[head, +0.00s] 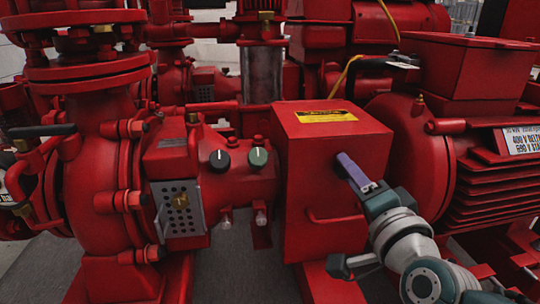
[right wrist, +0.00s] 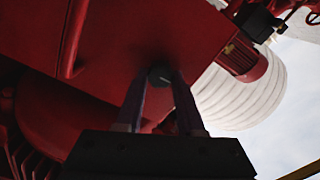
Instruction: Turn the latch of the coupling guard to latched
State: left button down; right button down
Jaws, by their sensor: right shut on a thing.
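The coupling guard (head: 300,135) is the red box in the middle of the head view, with a yellow label on its sloping top. My right gripper (head: 345,162) reaches in from the lower right, its purple fingers against the guard's front face. In the right wrist view its two fingers (right wrist: 158,92) stand on both sides of a small dark greenish knob, the latch (right wrist: 160,75), and are shut on it. In the head view the fingers mostly hide the latch, so I cannot tell its angle. My left gripper is not in view.
A red bar handle (head: 335,217) sticks out of the guard's face below my right gripper. Two round knobs (head: 258,157) and a perforated plate (head: 180,208) are on the left. The finned motor (head: 490,190) stands close on the right.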

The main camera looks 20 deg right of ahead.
jog(key=shift+m, duration=0.4)
jog(key=c, duration=0.5)
grip_release()
jog(key=shift+s, duration=0.1)
jog(key=p+v, duration=0.4)
jog(key=v, duration=0.5)
jog(key=shift+s+a, duration=0.1)
jog(key=shift+s, duration=0.3)
